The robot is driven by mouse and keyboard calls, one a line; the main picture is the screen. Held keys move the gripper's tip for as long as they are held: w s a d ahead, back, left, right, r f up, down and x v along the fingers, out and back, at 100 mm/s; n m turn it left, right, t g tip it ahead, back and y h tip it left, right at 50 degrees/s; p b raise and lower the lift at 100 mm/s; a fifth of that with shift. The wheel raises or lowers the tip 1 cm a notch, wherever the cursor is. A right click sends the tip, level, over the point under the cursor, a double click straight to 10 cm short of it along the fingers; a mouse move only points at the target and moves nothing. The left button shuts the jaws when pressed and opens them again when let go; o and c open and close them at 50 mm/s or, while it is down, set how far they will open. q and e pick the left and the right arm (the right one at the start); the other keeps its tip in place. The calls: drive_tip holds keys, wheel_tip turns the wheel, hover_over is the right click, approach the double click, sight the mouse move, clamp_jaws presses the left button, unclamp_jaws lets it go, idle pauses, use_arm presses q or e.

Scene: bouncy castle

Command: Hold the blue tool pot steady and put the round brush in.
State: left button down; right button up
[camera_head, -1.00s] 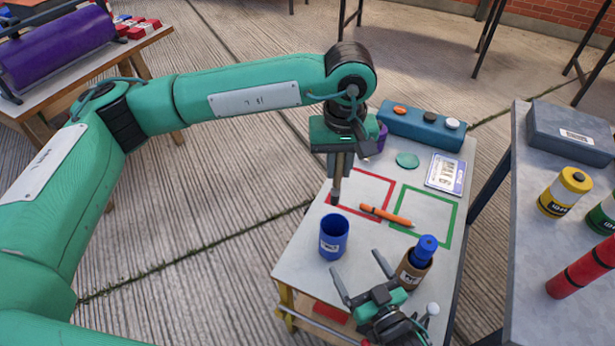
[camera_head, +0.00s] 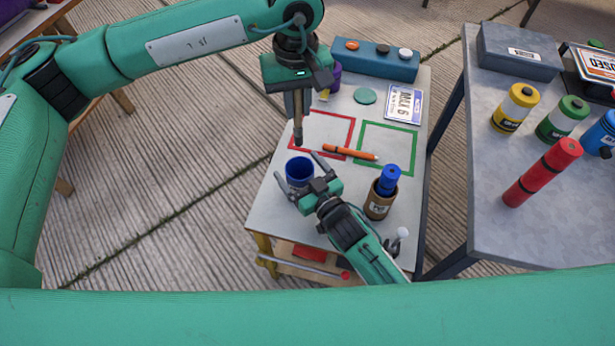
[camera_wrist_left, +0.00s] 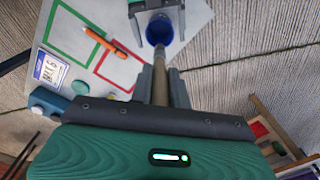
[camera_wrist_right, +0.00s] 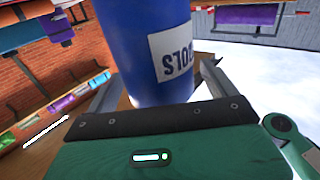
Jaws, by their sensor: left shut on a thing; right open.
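The blue tool pot (camera_head: 299,172) stands upright near the front left of the small table. My right gripper (camera_head: 306,174) is at the pot with its jaws open. In the right wrist view the pot (camera_wrist_right: 150,50) fills the space between the two fingers, with its white label facing right. My left gripper (camera_head: 301,100) is shut on the round brush (camera_head: 298,128), a brown stick with a dark end pointing down. That end is above and just behind the pot. In the left wrist view the brush (camera_wrist_left: 160,82) points toward the blue pot (camera_wrist_left: 160,30).
A brown pot (camera_head: 378,207) holding a blue item stands right of my right gripper. An orange marker (camera_head: 350,153) lies across the red and green outlines. A blue box (camera_head: 375,62) with caps and a purple pot (camera_head: 335,75) are at the back. A grey table (camera_head: 480,215) stands right.

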sight(299, 145)
drive_tip(key=shift+w, duration=0.1)
drive_tip(key=c, duration=1.2)
use_arm(q)
drive_tip(key=shift+f, duration=6.5)
use_arm(e)
drive_tip(key=shift+c, duration=0.2)
use_arm(q)
drive_tip(key=c, duration=1.3)
unclamp_jaws()
drive_tip(key=shift+o, duration=0.2)
wheel_tip(299, 145, up, 12)
